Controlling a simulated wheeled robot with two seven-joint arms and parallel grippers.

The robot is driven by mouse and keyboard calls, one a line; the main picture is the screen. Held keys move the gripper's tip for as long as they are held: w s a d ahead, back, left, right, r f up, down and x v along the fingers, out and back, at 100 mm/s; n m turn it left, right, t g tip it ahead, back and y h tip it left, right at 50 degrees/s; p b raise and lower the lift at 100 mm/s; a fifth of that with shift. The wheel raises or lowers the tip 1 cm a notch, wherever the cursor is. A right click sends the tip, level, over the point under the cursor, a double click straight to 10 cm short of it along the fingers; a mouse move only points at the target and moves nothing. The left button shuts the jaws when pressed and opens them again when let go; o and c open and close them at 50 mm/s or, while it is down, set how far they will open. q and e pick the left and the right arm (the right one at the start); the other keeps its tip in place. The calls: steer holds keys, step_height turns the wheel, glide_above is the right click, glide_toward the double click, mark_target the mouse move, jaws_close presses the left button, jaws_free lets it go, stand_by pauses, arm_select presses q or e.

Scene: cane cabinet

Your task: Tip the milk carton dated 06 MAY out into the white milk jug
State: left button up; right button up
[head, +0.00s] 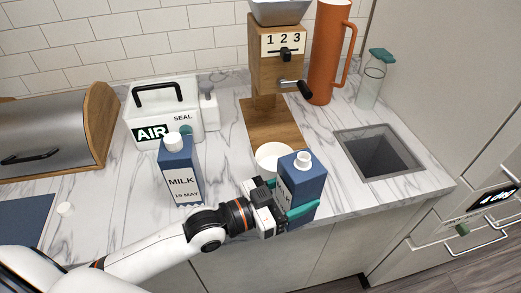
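A blue milk carton (308,187) is between the teal fingers of my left gripper (283,198), near the counter's front edge. It looks nearly upright, with a white spout on top. Its date is hidden by the gripper, and I cannot tell whether its base touches the counter. A white round vessel (268,150), likely the milk jug, stands just behind and left of it, partly hidden. Another blue carton (181,175), labelled MILK 19 MAY, stands to the left with a white cap on it. My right gripper is not in view.
A small white cap (65,209) lies on the counter at left. A wooden grinder-like machine (262,62) stands behind the jug. A white AIR SEAL box (172,92), an orange pitcher (328,50) and a glass bottle (371,85) stand further back. A sunken square bin (378,153) is at right.

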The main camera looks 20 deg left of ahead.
mark_target(303, 191)
arm_select(q)
steer(key=shift+d, duration=0.25)
steer(key=shift+a+r+n, duration=0.15)
steer(key=shift+a+n, duration=0.05)
steer(key=shift+n, duration=0.3)
steer(key=shift+s+d+r+n, duration=0.1)
steer(key=shift+d+r+n, duration=0.1)
steer(key=shift+n, duration=0.2)
steer(key=shift+a+n, duration=0.15)
steer(key=shift+n, duration=1.75)
step_height(303, 191, up, 2)
steer(key=n+p, duration=0.2)
steer(key=n, duration=0.1)
steer(key=shift+s, duration=0.1)
steer(key=shift+s+d+f+n, duration=0.15)
steer(key=shift+d+n, duration=0.15)
steer(key=shift+n, duration=0.25)
steer(key=shift+s+d+n, duration=0.15)
steer(key=shift+d+n, duration=0.1)
steer(key=shift+n, duration=0.3)
steer(key=shift+p, duration=0.35)
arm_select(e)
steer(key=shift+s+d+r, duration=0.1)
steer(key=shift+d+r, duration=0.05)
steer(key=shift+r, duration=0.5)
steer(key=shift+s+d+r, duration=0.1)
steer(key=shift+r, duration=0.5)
